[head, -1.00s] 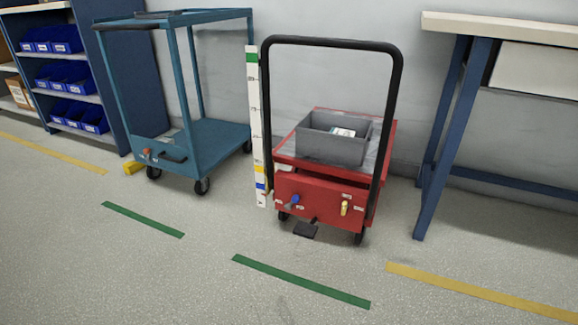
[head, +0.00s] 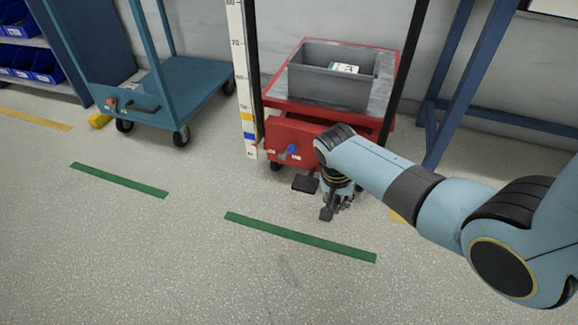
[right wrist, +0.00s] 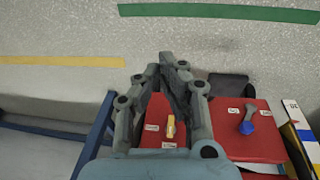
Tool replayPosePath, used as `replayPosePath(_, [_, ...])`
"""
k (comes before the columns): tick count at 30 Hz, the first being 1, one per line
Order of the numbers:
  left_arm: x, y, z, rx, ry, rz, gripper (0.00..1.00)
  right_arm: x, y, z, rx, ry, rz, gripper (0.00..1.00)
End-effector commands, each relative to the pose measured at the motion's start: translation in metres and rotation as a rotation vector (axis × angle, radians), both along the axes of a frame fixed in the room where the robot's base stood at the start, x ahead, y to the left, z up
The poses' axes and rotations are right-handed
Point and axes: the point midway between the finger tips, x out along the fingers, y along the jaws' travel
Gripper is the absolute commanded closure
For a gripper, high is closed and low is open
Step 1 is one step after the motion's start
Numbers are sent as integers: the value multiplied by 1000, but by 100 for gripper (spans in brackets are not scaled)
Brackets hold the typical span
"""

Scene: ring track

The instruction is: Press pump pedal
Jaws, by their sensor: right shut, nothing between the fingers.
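The black pump pedal (head: 305,184) sits low at the front of the red lift cart (head: 272,130), near the floor. In the right wrist view the pedal (right wrist: 231,84) lies to the right of my fingertips. My right gripper (head: 331,211) points down near the floor, just right of the pedal and nearer to me. It is shut and empty, its fingers together in the right wrist view (right wrist: 174,62). There is a gap between it and the pedal in the wrist view. My left gripper is out of view.
The cart carries a grey bin (head: 330,85), and its front has a blue-knobbed lever (head: 290,151) and a yellow handle (right wrist: 171,126). A scale post (head: 241,70) stands at its left. A blue trolley (head: 190,85) is farther left. Floor in front, with a green strip (head: 298,237), is clear.

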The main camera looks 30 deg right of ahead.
Motion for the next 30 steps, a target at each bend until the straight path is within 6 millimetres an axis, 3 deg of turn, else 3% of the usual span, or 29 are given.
replayPosePath(1, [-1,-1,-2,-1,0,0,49,29,-2,9,-2,-29,-2,100])
replayPosePath(3, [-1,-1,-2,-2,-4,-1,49,63,-3,24,-4,-67,-4,100])
replayPosePath(6, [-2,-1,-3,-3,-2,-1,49,99,-4,47,-4,-121,-5,100])
replayPosePath(9, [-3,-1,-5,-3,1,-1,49,120,-4,62,-4,-156,-3,100])
replayPosePath(13, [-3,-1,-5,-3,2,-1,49,130,-4,69,-4,-173,-3,100])
replayPosePath(22, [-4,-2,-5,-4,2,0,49,130,-4,68,-4,-173,-3,100])
replayPosePath(26, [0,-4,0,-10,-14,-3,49,130,-6,58,-4,-169,-2,100])
replayPosePath(30, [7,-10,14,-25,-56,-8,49,132,-10,34,-5,-165,-2,100])
